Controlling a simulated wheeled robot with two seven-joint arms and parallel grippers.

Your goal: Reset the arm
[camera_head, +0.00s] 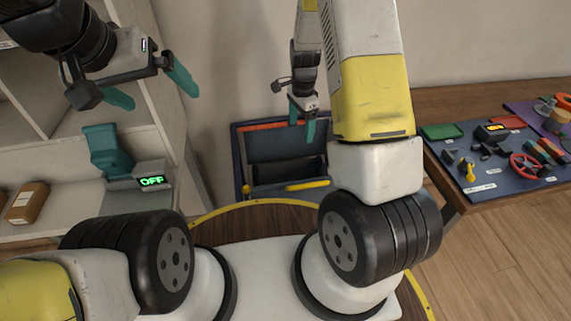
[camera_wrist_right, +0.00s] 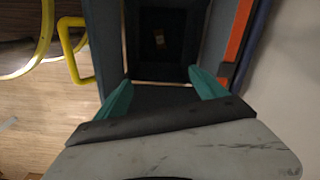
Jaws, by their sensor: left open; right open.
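My left gripper (camera_head: 150,88) is at the upper left in the head view. Its two teal fingers are spread apart with nothing between them. My right gripper (camera_head: 302,122) hangs near the middle of the head view, in front of a dark bin (camera_head: 262,142). Its teal fingers point down and also show in the right wrist view (camera_wrist_right: 161,93), spread apart and empty. The dark bin lies beyond them in the wrist view (camera_wrist_right: 160,72). No cord can be made out in either view.
A shelf (camera_head: 75,155) at the left holds a teal device with a green "OFF" display (camera_head: 152,181) and a brown box (camera_head: 27,203). A wooden table (camera_head: 450,98) at the right bears a blue mat (camera_head: 480,186) with several small parts. A yellow handle (camera_wrist_right: 70,52) stands by the bin.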

